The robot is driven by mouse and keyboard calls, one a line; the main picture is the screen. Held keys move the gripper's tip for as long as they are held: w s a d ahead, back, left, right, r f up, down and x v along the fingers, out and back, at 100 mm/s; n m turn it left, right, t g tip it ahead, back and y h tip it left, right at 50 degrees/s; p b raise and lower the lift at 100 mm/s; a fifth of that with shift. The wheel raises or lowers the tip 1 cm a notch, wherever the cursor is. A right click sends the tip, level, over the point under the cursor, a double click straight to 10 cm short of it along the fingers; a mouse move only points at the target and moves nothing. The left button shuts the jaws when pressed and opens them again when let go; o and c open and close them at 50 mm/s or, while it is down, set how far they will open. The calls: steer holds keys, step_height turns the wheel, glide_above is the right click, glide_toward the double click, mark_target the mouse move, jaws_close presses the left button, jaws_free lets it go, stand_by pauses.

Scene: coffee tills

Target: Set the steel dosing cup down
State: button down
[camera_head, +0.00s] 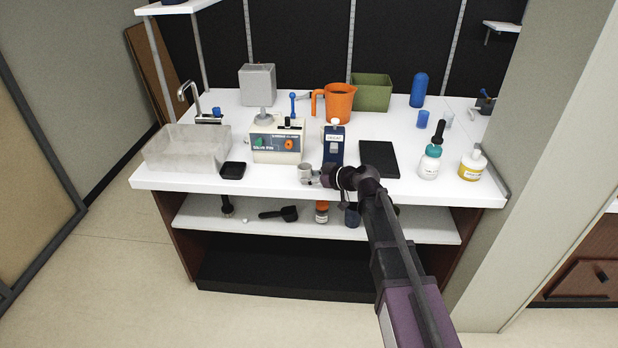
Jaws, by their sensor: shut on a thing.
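The steel dosing cup (304,173) is a small grey metal cup at the front edge of the white counter (262,184), left of my gripper. My gripper (317,177) reaches in from the right and is shut on the cup's right side. The cup looks upright. At this size I cannot tell whether its base touches the counter or hangs just above it. The fingertips are small and partly hidden by the dark wrist.
A blue dispenser (333,146) stands just behind my gripper, and a cream machine (277,142) behind the cup. A black square tray (232,170) is left, a black mat (379,158) right. Bare counter lies between the black tray and the cup.

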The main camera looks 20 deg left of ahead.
steer(key=shift+c, duration=0.9)
jaws_free()
steer(key=shift+r, duration=0.1)
steer(key=shift+d+r+p, duration=0.1)
steer(key=shift+d+p, duration=0.05)
steer(key=shift+p, duration=0.15)
steer(key=p+v, duration=0.4)
steer(key=v, duration=0.7)
steer(key=shift+d, duration=0.35)
steer(key=shift+s, duration=0.1)
